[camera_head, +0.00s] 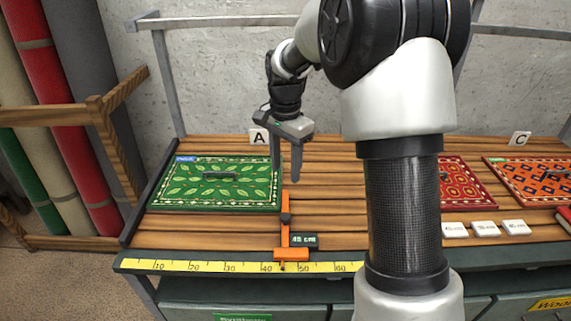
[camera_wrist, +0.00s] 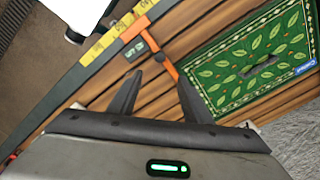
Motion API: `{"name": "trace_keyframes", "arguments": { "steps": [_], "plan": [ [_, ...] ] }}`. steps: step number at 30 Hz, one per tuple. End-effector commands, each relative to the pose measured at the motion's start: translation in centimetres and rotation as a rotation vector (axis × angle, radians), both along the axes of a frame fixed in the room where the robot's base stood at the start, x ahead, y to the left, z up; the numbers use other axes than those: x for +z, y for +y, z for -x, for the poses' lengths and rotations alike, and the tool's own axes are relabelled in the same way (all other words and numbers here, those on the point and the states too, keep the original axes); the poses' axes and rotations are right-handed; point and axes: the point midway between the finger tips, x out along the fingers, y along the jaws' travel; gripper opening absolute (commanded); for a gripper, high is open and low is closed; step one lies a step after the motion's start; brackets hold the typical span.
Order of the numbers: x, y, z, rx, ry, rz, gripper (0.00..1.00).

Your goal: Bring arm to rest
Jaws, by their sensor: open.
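My gripper (camera_head: 286,165) hangs from my bent arm above the slatted wooden bench, over the right edge of the green rug. Its two fingers point down, apart and with nothing between them. In the wrist view my gripper (camera_wrist: 158,88) also shows spread, empty fingers over bare slats. The green leaf-patterned rug (camera_head: 218,190) lies flat on the left of the bench, and it fills the right side of the wrist view (camera_wrist: 235,72). My arm hides the middle of the bench in the head view.
The bench (camera_head: 210,224) carries a yellow ruler (camera_head: 210,267) and an orange slider (camera_head: 286,238) marked 45 cm. Red rug (camera_head: 462,183), orange rug (camera_head: 535,179) and white blocks (camera_head: 485,229) lie right. A wooden rack (camera_head: 118,110) with rolled rugs stands left. Grey wall behind.

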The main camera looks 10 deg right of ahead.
Motion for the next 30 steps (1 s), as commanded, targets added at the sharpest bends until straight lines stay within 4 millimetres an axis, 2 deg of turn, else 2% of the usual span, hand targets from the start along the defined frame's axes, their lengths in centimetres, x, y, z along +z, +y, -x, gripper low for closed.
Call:
{"name": "trace_keyframes", "arguments": {
  "steps": [15,17,19,23,27,30],
  "plan": [
    [0.5,0.0,0.1,0.003,-0.003,0.001,0.45],
    [1.1,0.0,0.4,0.017,-0.011,0.002,0.45],
    [2.7,-0.1,1.2,0.055,-0.032,0.006,0.45],
    [7.2,-0.4,4.6,0.19,-0.103,0.024,0.45],
    [11.7,-0.8,10.1,0.381,-0.192,0.059,0.45],
    [13.9,-1.0,14.2,0.516,-0.256,0.091,0.45]
  ]
}}
